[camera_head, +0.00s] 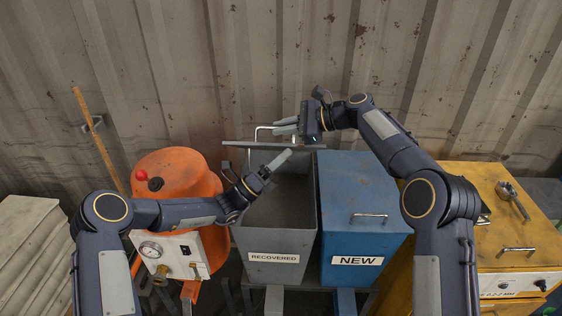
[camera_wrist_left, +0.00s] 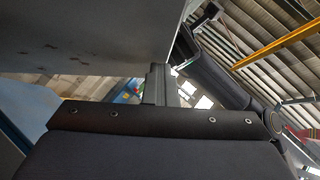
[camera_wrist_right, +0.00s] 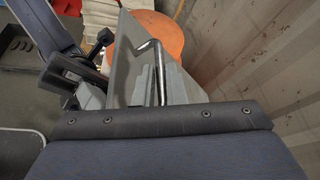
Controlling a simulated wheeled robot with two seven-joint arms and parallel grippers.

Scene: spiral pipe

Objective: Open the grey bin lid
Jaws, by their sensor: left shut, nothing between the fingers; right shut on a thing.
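The grey bin (camera_head: 275,222), labelled RECOVERED, stands in the middle with its top open. Its grey lid (camera_head: 270,145) is tilted up at the back, seen nearly edge-on in the head view. My right gripper (camera_head: 285,127) is shut on the lid's metal handle (camera_wrist_right: 150,48), which shows between its fingers in the right wrist view. My left gripper (camera_head: 281,158) is shut and empty, over the bin opening just below the lid. In the left wrist view a grey panel (camera_wrist_left: 90,40), apparently the lid, fills the upper left close to the gripper.
A blue bin (camera_head: 360,190) labelled NEW stands shut against the grey bin's right side. An orange tank (camera_head: 165,170) with a gauge panel is at left. A yellow cabinet (camera_head: 480,195) is at right. A corrugated wall (camera_head: 250,70) rises close behind.

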